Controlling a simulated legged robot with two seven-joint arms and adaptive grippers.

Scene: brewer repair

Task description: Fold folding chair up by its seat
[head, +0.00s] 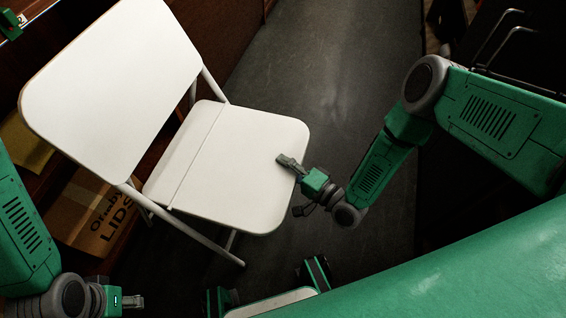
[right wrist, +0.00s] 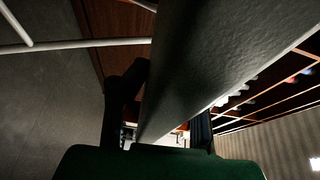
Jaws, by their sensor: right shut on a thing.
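The white folding chair (head: 112,75) stands unfolded on the dark floor in the head view, its backrest at upper left. Its seat (head: 240,165) is down. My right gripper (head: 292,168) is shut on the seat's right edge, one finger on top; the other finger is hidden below. In the right wrist view the seat (right wrist: 205,65) runs as a broad grey slab into the jaws, with a dark finger beside it. My left gripper (head: 128,301) is low at the left, apart from the chair; its finger gap is not clear.
A cardboard box (head: 92,215) marked "LIDS" sits behind the chair at the left, by a wooden cabinet. Dark floor (head: 325,60) is free beyond the chair and to its right. A dark unit with metal rails (head: 510,40) stands at upper right.

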